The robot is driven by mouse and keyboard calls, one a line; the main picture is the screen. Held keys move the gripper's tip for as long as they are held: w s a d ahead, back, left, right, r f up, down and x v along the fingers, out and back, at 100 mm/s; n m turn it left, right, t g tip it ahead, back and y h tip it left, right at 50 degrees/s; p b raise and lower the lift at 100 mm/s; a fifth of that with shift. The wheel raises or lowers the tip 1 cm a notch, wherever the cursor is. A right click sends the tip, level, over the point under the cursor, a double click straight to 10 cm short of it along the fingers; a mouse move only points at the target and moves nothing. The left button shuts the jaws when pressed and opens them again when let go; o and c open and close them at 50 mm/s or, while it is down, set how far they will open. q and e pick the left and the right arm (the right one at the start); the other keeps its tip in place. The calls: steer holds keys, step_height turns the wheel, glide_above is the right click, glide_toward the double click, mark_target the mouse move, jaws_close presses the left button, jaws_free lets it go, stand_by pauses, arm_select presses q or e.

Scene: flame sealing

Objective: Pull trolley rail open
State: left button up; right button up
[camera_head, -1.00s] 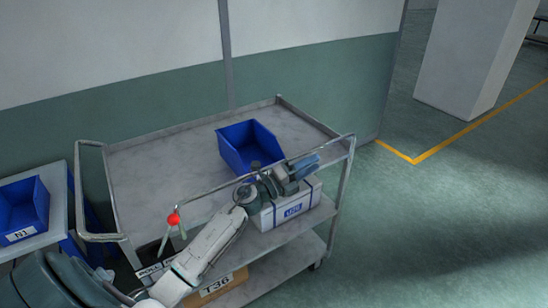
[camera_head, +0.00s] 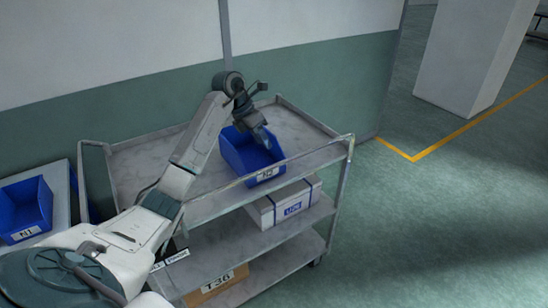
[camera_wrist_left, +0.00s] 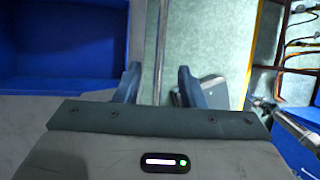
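The grey metal trolley (camera_head: 150,160) stands against the wall. Its front rail (camera_head: 318,158) runs along the near edge of the top shelf, and its left part is hidden by my left arm. My left gripper (camera_head: 262,137) is over the top shelf, at the blue bin labelled N2 (camera_head: 238,150). In the left wrist view the fingers of my left gripper (camera_wrist_left: 159,86) are apart. A thin grey bar (camera_wrist_left: 160,40) shows between them, with a gap on each side. The blue bin (camera_wrist_left: 60,50) is left of the fingers there. My right gripper is not in view.
A white box (camera_head: 268,212) is on the middle shelf and a brown box T36 (camera_head: 215,287) on the lower one. Another blue bin N1 (camera_head: 25,208) sits on a table at left. Open floor (camera_head: 430,230) lies right of the trolley.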

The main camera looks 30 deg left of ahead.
arm_select(q)
steer(key=p+x, duration=0.3)
steer(key=x, duration=0.5)
steer(key=shift+d+f, duration=0.1)
steer(key=shift+d, duration=0.05)
steer(key=shift+w+d+f, duration=0.1)
steer(key=shift+f, duration=0.3)
jaws_close()
